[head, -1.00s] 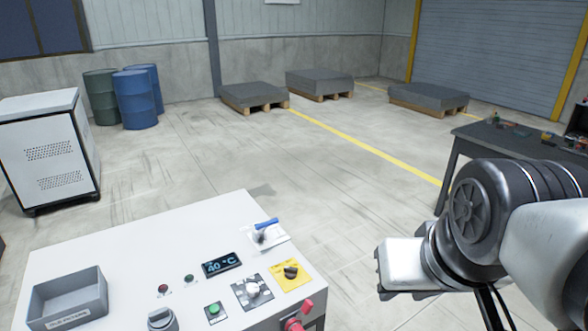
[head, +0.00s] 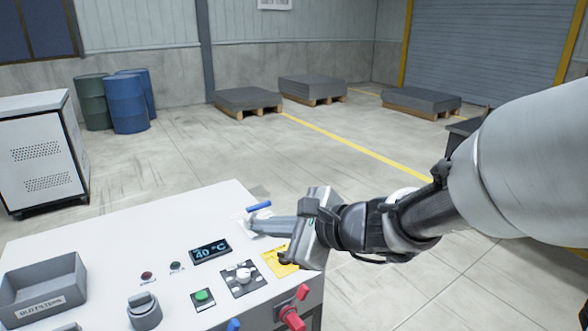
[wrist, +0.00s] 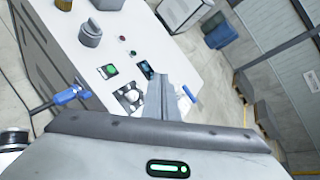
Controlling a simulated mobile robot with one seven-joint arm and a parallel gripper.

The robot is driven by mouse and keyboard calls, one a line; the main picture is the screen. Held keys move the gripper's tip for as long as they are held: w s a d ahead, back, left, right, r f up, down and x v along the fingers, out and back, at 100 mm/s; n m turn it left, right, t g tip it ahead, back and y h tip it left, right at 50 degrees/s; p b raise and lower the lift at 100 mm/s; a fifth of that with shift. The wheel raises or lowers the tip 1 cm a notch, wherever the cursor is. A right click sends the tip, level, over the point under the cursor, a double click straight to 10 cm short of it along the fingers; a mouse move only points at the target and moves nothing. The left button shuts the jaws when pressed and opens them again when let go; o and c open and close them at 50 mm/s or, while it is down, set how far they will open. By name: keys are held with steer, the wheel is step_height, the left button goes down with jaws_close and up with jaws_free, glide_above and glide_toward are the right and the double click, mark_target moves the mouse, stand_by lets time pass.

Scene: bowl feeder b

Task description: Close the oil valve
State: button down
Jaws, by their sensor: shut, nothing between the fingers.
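A valve with a blue lever handle (head: 258,206) is on the far right part of the white control panel top (head: 110,250). My gripper (head: 251,224) reaches in from the right with its fingers shut and empty, tips close to this valve's pale body and just on the near side of the handle. In the wrist view the shut fingers (wrist: 165,78) lie just left of the blue handle (wrist: 189,93); contact cannot be told. The gripper hides part of the valve. A red handle (head: 292,316) and another blue handle (head: 234,324) are on the panel's front side. No label names the oil valve.
The panel carries a 40 °C display (head: 210,250), a green button (head: 202,297), a white knob (head: 243,275), a grey knob (head: 144,310) and a grey tray (head: 45,290). A yellow plate (head: 279,262) is partly hidden under my gripper.

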steer(key=w+d+f+m+t+h+b, duration=0.2)
steer(key=w+d+f+m+t, duration=0.1)
steer(key=w+f+m, duration=0.6)
steer(key=shift+w+d+f+m+t+h+b, duration=0.15)
steer(key=shift+d+f+m+t+h+b, duration=0.2)
steer(key=shift+d+m, duration=0.5)
steer(key=shift+w+a, duration=0.1)
steer(key=shift+a, duration=0.1)
glide_toward(258, 211)
step_height(258, 211, down, 3)
steer(key=shift+f+b, duration=0.15)
steer(key=shift+b, duration=0.25)
steer(key=shift+w+a+r+p, duration=0.1)
steer(key=shift+w+a+r, duration=0.15)
steer(key=shift+w+a, duration=0.3)
steer(key=shift+w+a+r+p, duration=0.1)
steer(key=shift+w+a+r, duration=0.2)
steer(key=shift+w, duration=0.35)
steer(key=shift+w+a+r+p, duration=0.1)
steer(key=shift+w+a+r, duration=0.1)
steer(key=shift+w+a, duration=0.3)
steer(key=shift+d, duration=0.1)
